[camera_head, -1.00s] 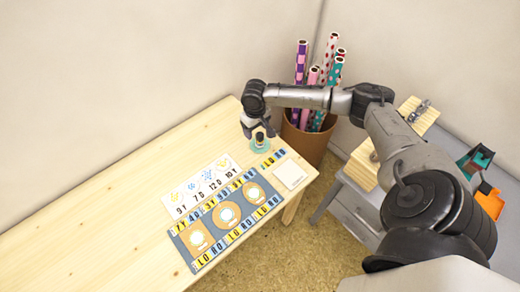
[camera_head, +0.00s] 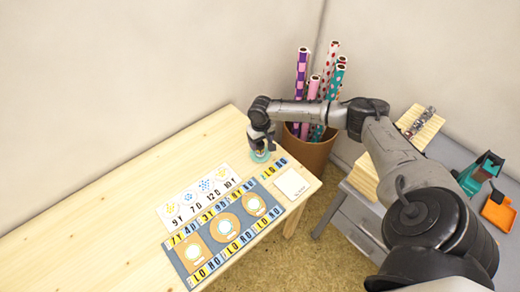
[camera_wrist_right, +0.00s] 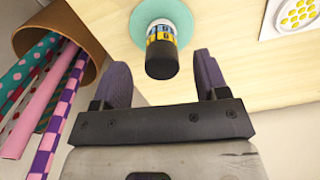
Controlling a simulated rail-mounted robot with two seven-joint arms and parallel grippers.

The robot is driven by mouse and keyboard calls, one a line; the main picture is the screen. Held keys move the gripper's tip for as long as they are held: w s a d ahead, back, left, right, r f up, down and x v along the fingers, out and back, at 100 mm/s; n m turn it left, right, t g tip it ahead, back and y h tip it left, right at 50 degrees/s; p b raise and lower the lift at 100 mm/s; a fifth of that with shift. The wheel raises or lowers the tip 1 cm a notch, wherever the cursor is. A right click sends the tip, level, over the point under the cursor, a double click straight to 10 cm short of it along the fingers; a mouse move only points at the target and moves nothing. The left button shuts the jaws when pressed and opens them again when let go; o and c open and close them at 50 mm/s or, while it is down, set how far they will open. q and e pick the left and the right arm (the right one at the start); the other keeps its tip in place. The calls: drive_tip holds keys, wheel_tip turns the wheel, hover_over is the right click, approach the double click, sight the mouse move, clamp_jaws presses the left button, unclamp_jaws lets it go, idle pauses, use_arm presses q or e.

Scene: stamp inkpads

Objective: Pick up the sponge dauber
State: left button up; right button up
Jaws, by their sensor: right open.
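The sponge dauber (camera_wrist_right: 162,50) is a small upright cylinder with a dark top and a yellow and blue label. It stands on a round teal disc (camera_wrist_right: 183,17) on the wooden table. My right gripper (camera_wrist_right: 160,66) is open in the right wrist view, with one finger on each side of the dauber's dark top and a visible gap to each. In the head view my right gripper (camera_head: 262,144) is over the teal disc (camera_head: 260,156) and mostly hides the dauber. My left gripper is not in view.
A printed mat (camera_head: 204,267) with round plates and letter strips lies left of the disc, with a picture card (camera_head: 185,218) behind it. A white square pad (camera_head: 292,184) is near the table's right edge. A brown bin (camera_head: 310,152) of patterned rolls stands beyond that edge.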

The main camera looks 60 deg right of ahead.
sight(260, 149)
drive_tip(key=shift+w+f+b, duration=0.1)
drive_tip(key=shift+f+b, duration=0.7)
drive_tip(key=shift+f, duration=1.75)
drive_tip(key=shift+c, duration=0.4)
drive_tip(key=shift+c, duration=0.6)
drive_tip(key=c, duration=0.8)
